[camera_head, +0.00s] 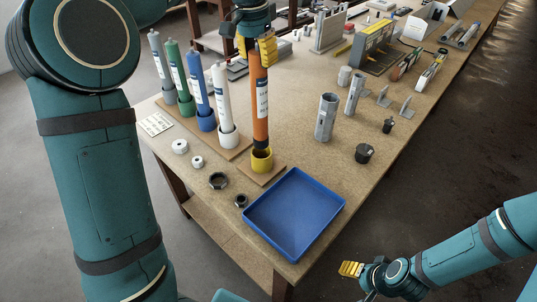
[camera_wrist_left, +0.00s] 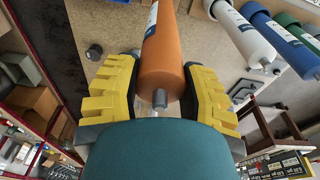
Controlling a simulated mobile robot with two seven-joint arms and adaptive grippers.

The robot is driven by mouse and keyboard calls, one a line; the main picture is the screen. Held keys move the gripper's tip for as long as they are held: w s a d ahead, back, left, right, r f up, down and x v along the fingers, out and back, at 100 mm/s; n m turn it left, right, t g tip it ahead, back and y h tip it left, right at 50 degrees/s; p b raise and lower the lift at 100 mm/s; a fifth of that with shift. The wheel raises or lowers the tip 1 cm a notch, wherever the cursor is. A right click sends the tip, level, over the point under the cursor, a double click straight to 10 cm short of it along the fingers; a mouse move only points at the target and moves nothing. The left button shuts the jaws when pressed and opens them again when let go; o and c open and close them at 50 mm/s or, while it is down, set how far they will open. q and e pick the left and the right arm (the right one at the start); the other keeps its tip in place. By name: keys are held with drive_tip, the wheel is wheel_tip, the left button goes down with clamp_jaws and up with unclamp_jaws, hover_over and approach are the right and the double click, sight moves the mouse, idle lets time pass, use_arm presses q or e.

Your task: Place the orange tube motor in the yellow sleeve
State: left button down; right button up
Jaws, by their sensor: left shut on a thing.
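The orange tube motor (camera_head: 259,105) stands upright, with its dark lower end at the mouth of the yellow sleeve (camera_head: 262,162). I cannot tell how far the end is inside the sleeve. My left gripper (camera_head: 257,50) is at the tube's upper end, its yellow fingers shut on it. In the left wrist view the orange tube motor (camera_wrist_left: 163,62) lies between the two yellow fingers of the left gripper (camera_wrist_left: 163,88). My right gripper (camera_head: 350,269) is apart from the tube, off the bench at the lower right; its finger opening is unclear.
Grey, green, blue and white tubes (camera_head: 221,95) stand in sleeves on a board just left of the orange one. A blue tray (camera_head: 294,213) lies in front. Black rings (camera_head: 218,180), white rings and grey profiles (camera_head: 325,118) stand around on the bench (camera_head: 300,150).

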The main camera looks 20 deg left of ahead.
sight(260, 91)
use_arm(q)
drive_tip(key=shift+w+r, duration=0.2)
drive_tip(key=shift+w, duration=0.15)
drive_tip(key=shift+f+b, duration=1.1)
drive_tip(key=shift+f, duration=3.95)
drive_tip(key=shift+s, duration=0.1)
use_arm(e)
wheel_tip(260, 91, down, 2)
use_arm(q)
drive_tip(key=c, duration=0.5)
unclamp_jaws()
drive_tip(key=shift+f, duration=0.1)
drive_tip(key=shift+c, duration=0.2)
drive_tip(key=r, duration=0.4)
drive_tip(key=s+r+p, duration=0.1)
drive_tip(key=r, duration=0.3)
drive_tip(key=r+p, duration=0.1)
drive_tip(key=r, duration=0.3)
drive_tip(key=shift+s+a, duration=0.2)
drive_tip(key=shift+s, duration=0.1)
use_arm(e)
drive_tip(key=shift+w+r, duration=0.15)
drive_tip(key=shift+r, duration=0.45)
drive_tip(key=shift+w+r, duration=0.15)
drive_tip(key=shift+r, duration=0.4)
